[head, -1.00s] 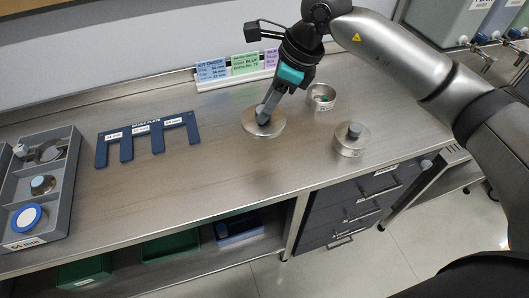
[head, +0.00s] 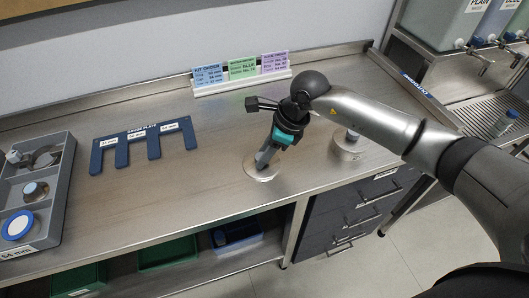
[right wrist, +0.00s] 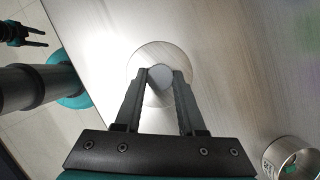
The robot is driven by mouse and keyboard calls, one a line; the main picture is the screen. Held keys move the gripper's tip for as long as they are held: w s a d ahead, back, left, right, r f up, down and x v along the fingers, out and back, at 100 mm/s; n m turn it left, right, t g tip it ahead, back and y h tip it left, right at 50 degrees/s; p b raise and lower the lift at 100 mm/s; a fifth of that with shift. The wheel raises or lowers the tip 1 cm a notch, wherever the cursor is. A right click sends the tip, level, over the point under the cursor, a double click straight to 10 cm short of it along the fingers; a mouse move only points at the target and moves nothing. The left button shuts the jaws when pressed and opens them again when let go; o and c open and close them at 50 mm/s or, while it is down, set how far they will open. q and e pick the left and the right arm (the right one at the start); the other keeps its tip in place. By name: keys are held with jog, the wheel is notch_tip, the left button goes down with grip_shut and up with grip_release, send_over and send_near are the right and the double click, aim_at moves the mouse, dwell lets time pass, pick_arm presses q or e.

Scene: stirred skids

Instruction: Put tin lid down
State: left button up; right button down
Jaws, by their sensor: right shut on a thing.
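The tin lid (head: 268,176) is a round, shiny metal disc with a blue-grey knob. In the head view it is low over the bench, near the front edge; I cannot tell whether it touches. My right gripper (head: 261,166) points down and is shut on the knob. In the right wrist view the lid (right wrist: 181,57) shows beyond the fingers, with the knob between the fingertips. An open tin (right wrist: 291,158) with green things in it stands at the lower right there; my arm hides it in the head view. My left gripper (right wrist: 38,37) shows at the upper left with its fingers apart.
A closed tin (head: 347,150) stands to the right, partly behind my arm. A blue gauge plate (head: 145,138) and a grey sectioned tray (head: 62,185) lie to the left. Order cards (head: 242,70) stand at the back. The bench between plate and lid is clear.

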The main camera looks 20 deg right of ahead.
jog(key=shift+f, duration=0.1)
jog(key=c, duration=0.9)
grip_release()
jog(key=shift+f, duration=0.1)
jog(key=shift+c, duration=0.2)
jog(key=o, duration=0.4)
jog(key=shift+o, duration=0.2)
jog(key=p+v, duration=0.1)
jog(key=v, duration=1.1)
jog(key=shift+r, duration=0.25)
